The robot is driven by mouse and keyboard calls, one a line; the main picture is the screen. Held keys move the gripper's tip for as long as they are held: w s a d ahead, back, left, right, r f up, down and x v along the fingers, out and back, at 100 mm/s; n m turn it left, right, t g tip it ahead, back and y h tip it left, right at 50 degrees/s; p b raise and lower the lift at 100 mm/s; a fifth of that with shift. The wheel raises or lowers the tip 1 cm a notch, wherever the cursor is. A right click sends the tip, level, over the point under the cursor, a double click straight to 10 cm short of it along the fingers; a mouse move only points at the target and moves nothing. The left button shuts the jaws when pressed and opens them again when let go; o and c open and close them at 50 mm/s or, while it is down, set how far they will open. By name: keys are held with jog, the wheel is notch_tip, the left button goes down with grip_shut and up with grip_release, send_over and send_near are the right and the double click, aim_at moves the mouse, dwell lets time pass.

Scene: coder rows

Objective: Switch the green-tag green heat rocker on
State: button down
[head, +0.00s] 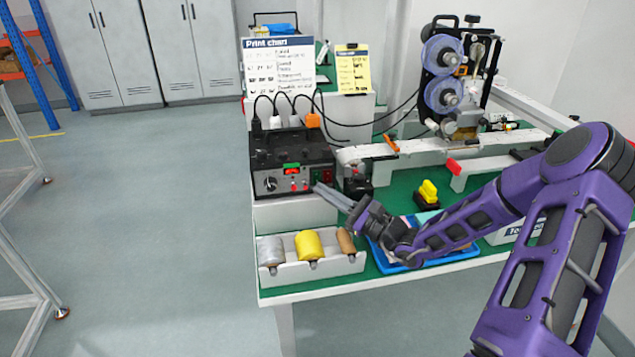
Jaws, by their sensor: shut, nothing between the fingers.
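A black control box (291,162) stands on a white block at the left end of the bench. Its front has a dial, a small red display (292,171), red buttons and a green tag (291,165) above the display. A small green rocker (315,176) shows near the right of the front, beside a red one (327,177). Whether the green rocker is on or off is too small to tell. My gripper (317,187) is shut and empty, its tips just below the green rocker. I cannot tell whether they touch the panel.
A white bin (290,272) with several rolls sits in front of the box. A blue tray (455,258) lies beneath my arm, near a yellow-topped black object (428,193). A reel machine (455,80) stands behind. Plugs and cables rise behind the box.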

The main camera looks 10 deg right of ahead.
jog(key=shift+w, duration=0.1)
dwell(0.6)
jog(key=shift+w+f, duration=0.1)
jog(key=shift+w, duration=0.2)
jog(key=shift+w, duration=0.35)
dwell(0.5)
jog(key=shift+s, duration=0.15)
jog(key=shift+s+p, duration=0.55)
jog(key=shift+s, duration=0.05)
jog(key=shift+s+r+p, duration=0.25)
jog(key=shift+s+p, duration=0.25)
jog(key=shift+s, duration=0.75)
jog(key=shift+s+r+p, duration=0.25)
jog(key=shift+s+p, duration=0.25)
jog(key=shift+s, duration=0.75)
